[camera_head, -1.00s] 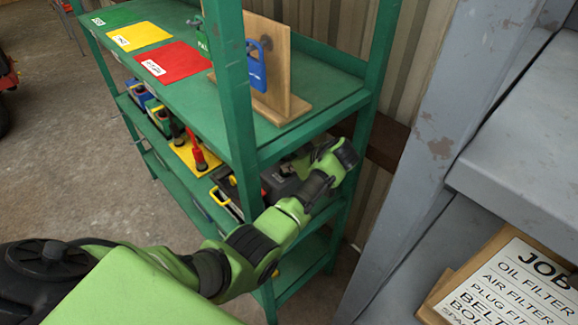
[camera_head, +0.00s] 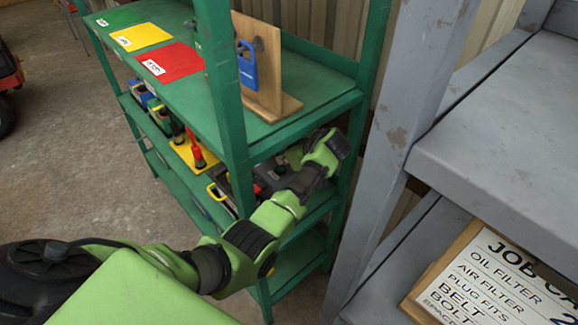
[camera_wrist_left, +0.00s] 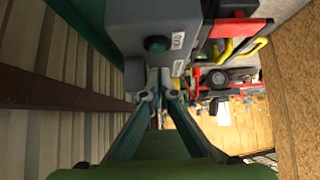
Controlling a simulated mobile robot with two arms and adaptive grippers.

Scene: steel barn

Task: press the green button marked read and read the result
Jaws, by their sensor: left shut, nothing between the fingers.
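In the left wrist view a grey box (camera_wrist_left: 190,12) fills the top middle. A round dark green button (camera_wrist_left: 157,44) is on its face, with a small white label (camera_wrist_left: 178,41) beside it; the lettering is too small to read surely. My left gripper (camera_wrist_left: 160,93) is shut and empty, its tips just below the button in the picture. I cannot tell whether they touch the box. In the head view my left arm reaches into the green shelf's middle level, and its wrist hides the fingers. No result is readable. My right gripper is not in view.
The green shelf (camera_head: 180,75) has posts close around my arm. Its top holds coloured mats and a wooden board (camera_head: 262,60) with a blue padlock (camera_head: 247,68). A yellow plate (camera_head: 183,150) with a red handle lies left of my arm. A grey rack (camera_head: 500,120) stands right.

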